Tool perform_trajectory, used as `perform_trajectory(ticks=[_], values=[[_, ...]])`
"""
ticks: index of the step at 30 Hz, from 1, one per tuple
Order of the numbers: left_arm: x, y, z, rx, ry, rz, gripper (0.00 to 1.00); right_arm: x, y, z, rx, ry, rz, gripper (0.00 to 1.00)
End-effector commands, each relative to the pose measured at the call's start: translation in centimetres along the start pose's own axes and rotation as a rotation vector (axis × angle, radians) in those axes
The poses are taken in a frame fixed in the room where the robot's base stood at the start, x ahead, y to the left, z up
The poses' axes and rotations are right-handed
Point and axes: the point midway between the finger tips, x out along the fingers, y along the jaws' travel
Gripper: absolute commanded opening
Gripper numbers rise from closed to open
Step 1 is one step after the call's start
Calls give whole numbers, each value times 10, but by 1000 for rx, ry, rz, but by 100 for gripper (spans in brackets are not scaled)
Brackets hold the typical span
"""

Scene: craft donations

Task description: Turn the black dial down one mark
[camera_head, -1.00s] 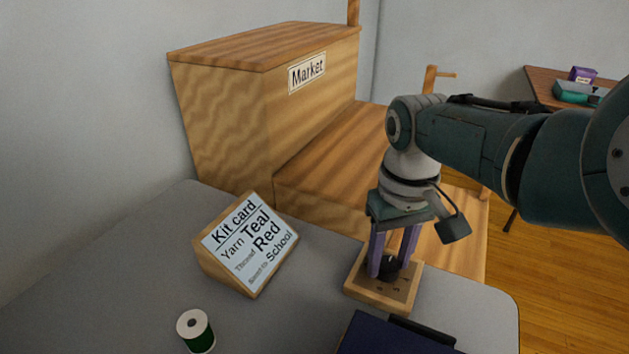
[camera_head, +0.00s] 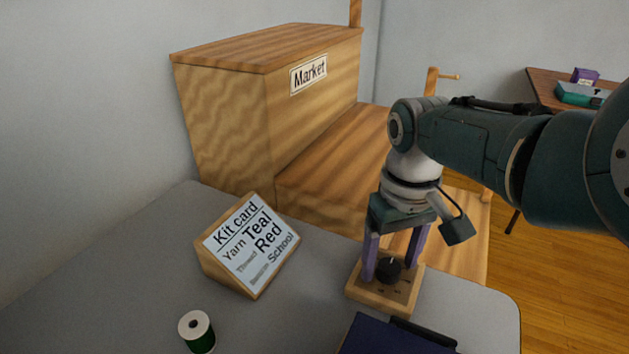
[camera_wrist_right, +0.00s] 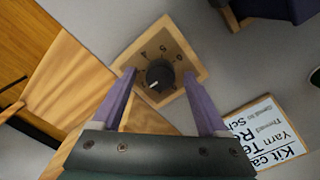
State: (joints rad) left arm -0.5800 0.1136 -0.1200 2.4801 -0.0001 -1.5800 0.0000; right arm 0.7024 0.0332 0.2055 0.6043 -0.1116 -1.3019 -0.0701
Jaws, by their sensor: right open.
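The black dial (camera_head: 389,271) sits on a square wooden base (camera_head: 375,298) on the grey table. It also shows in the wrist view (camera_wrist_right: 161,74), where its white pointer line points to the lower left. Marks and small numbers ring part of the base's face, partly too small to read. My right gripper (camera_head: 391,262) points down over the base, open, with one purple finger on each side of the dial and gaps between. In the wrist view the fingertips (camera_wrist_right: 159,76) stand apart at either side of the dial. My left gripper does not show.
A kit card stand (camera_head: 250,247) stands left of the dial base. A green thread spool (camera_head: 197,332) stands at the front. A dark blue item (camera_head: 385,338) lies close in front of the base. The wooden Market unit (camera_head: 270,110) rises behind the table.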

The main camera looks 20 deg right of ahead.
Motion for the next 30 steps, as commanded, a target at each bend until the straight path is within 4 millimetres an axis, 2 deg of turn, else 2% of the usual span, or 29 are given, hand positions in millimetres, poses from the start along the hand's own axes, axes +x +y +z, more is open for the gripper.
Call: perform_trajectory(ticks=[4, 7, 15, 21, 30], values=[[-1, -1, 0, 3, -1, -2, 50, -2, 0, 0, 0, 0, 0, 77], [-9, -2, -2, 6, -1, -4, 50, -12, 0, -1, 0, 2, 0, 77], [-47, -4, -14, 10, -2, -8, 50, -67, 0, 0, 0, 2, 1, 77], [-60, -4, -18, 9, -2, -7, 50, -94, 0, 0, 0, 2, 0, 77], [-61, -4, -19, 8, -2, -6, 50, -99, 0, 0, 0, -1, 0, 77]])
